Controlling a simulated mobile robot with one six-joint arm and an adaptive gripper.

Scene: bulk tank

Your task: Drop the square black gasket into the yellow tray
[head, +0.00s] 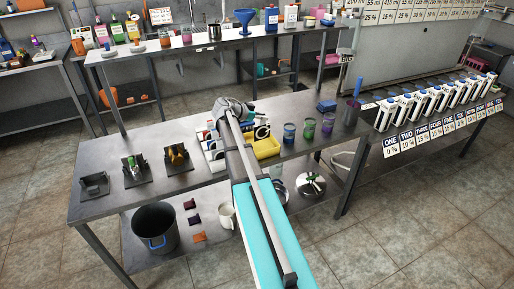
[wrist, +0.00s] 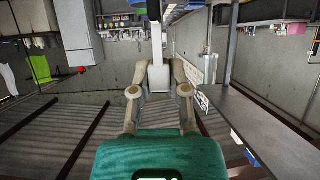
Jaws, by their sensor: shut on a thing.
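My gripper (wrist: 158,76) shows in the wrist view with its two fingers closed in on a pale grey piece (wrist: 157,48) that has a blocky end and a narrow upright part. I cannot tell what this piece is, and no square black gasket shows clearly in the fingers. In the head view my gripper (head: 230,108) is above the back of the metal bench, at the far end of my arm. The yellow tray (head: 268,152) lies on the bench just right of my arm, which hides its left part. White holders with black shapes (head: 262,131) stand behind the tray.
Cups of blue, green and purple (head: 308,128) stand right of the tray. Black stands (head: 135,170) are on the left of the bench (head: 110,205). A dark bucket (head: 155,228) is on the lower shelf. A row of white dispensers (head: 430,103) is at right.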

